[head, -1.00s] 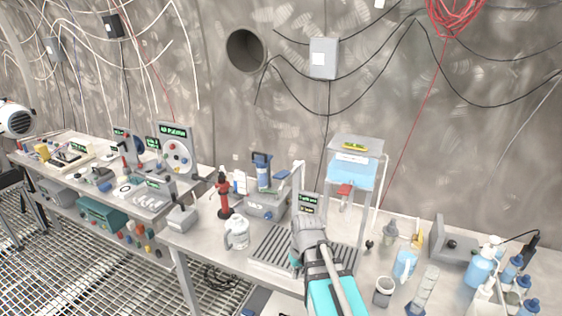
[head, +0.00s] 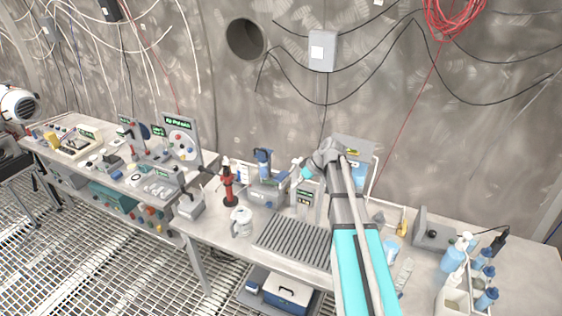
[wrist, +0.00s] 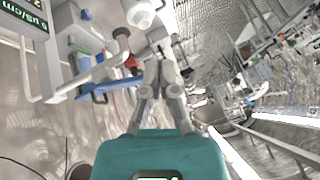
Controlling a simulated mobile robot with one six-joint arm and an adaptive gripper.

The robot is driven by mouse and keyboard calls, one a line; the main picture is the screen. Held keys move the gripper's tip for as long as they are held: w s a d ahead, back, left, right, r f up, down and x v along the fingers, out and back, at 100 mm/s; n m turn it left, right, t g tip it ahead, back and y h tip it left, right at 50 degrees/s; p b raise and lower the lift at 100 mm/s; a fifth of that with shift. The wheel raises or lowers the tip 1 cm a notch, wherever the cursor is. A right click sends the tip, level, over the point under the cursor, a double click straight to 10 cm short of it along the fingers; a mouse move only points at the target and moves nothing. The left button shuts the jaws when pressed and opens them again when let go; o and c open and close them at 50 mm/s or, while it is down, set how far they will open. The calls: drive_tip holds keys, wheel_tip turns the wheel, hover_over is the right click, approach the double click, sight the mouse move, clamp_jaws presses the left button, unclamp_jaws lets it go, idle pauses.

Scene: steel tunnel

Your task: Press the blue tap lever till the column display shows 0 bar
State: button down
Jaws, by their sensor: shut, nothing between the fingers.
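The blue tap lever (wrist: 102,88) shows in the wrist view, sticking out from a grey fitting left of my fingers. My gripper (wrist: 160,62) is shut and empty, with its fingertips to the right of the lever; I see a gap between them in the picture, but cannot judge depth. In the head view my gripper (head: 294,178) is above the bench, by the grey column. The column display (head: 306,198) has green text too small to read there. In the wrist view a display (wrist: 28,14) is cut off, showing "µS/cm"; no bar figure is legible.
A blue-topped device (head: 263,160) and a red stand (head: 228,186) are left of my gripper. A white jug (head: 241,222) stands in front, beside a slatted drain tray (head: 292,243). Bottles (head: 486,272) crowd the bench's right end. My arm hides part of the water tank (head: 366,172).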

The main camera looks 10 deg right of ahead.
drive_tip(key=w+d+r+n+y+p, duration=0.1)
drive_tip(key=w+d+r+p, duration=0.1)
drive_tip(key=r, duration=0.3)
drive_tip(key=w+d+r+n+t+y+p, duration=0.1)
drive_tip(key=w+d+r+p, duration=0.1)
drive_tip(key=w+r+p, duration=0.2)
drive_tip(key=shift+r, duration=0.4)
drive_tip(key=shift+a+f, duration=0.1)
drive_tip(key=b, duration=0.7)
hover_over(276, 177)
drive_tip(key=d, duration=0.3)
wheel_tip(276, 177, down, 7)
drive_tip(key=shift+r, duration=0.15)
drive_tip(key=shift+a+f+b, duration=0.15)
drive_tip(key=shift+f+b, duration=0.15)
drive_tip(key=shift+f, duration=0.05)
drive_tip(key=shift+s+a+f+b, duration=0.1)
drive_tip(key=shift+s+f+b, duration=0.1)
drive_tip(key=shift+f+b, duration=0.6)
drive_tip(key=shift+s+a+f+b, duration=0.1)
drive_tip(key=shift+s+f+b, duration=0.1)
drive_tip(key=shift+f+b, duration=0.55)
